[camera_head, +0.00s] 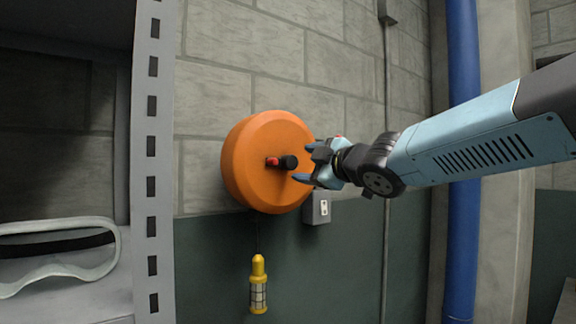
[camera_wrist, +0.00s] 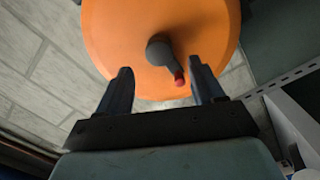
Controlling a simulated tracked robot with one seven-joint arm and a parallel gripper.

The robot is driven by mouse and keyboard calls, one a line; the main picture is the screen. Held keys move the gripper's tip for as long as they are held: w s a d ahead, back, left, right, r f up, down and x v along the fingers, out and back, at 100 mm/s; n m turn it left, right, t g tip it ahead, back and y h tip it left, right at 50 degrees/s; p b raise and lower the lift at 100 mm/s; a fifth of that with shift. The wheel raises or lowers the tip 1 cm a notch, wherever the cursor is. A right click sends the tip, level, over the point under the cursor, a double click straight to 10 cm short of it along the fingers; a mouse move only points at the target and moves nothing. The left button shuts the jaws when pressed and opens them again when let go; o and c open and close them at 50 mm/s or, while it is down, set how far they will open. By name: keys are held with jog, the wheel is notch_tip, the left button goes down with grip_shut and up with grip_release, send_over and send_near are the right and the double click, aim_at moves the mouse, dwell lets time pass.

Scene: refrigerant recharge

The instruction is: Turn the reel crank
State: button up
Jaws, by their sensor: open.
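The orange reel (camera_head: 262,186) is mounted on the block wall, and its round face fills the top of the wrist view (camera_wrist: 112,42). Contact with the crank cannot be told.
A yellow caged lamp (camera_head: 258,285) hangs below the reel. A grey outlet box (camera_head: 316,208) sits on the wall beneath my gripper. A perforated rack post (camera_head: 152,150) and shelf with goggles (camera_head: 60,255) stand left. A blue pipe (camera_head: 461,240) runs vertically at right.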

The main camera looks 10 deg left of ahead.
aim_at(292, 164)
jog(key=shift+x, duration=3.15)
jog(key=shift+c, duration=0.5)
jog(key=c, duration=1)
jog(key=shift+o, duration=0.2)
jog(key=shift+f, duration=0.1)
